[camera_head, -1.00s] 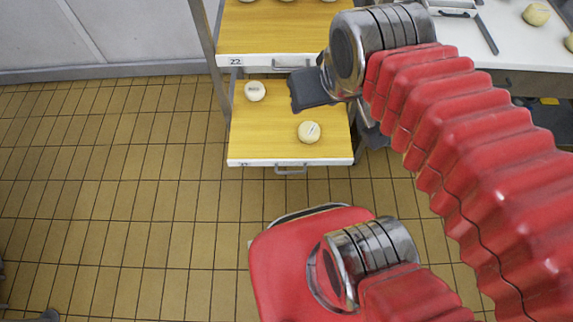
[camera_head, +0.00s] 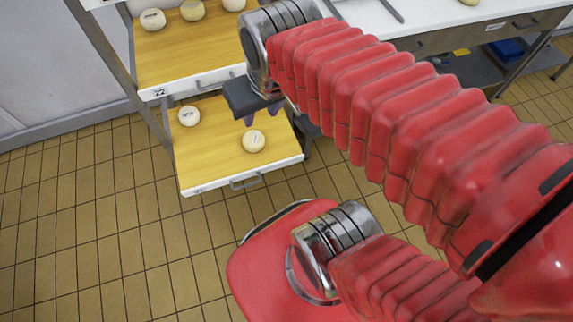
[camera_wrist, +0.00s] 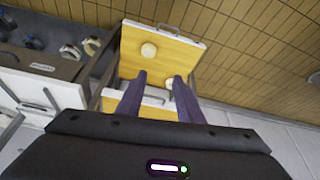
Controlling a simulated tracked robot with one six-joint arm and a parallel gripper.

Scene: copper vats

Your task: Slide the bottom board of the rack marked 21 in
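The bottom board (camera_head: 210,150) is a yellow wooden board with a white front edge and a grey handle (camera_head: 246,181), and it sticks out of the rack. The label on its front is too small to read. Two pale round pieces (camera_head: 189,116) (camera_head: 253,141) lie on it. The board also shows in the wrist view (camera_wrist: 178,50), with its handle (camera_wrist: 193,43) at the far end. My gripper (camera_head: 262,118) is above the back right part of the board. In the wrist view its two purple fingers (camera_wrist: 160,75) are apart with nothing gripped between them.
The board above (camera_head: 190,62) has a front marked 22 and carries several round pieces. A grey rack post (camera_head: 115,65) stands at the left. A white worktop (camera_head: 420,15) with drawers is at the back right. The tiled floor (camera_head: 85,225) left of the board is clear.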

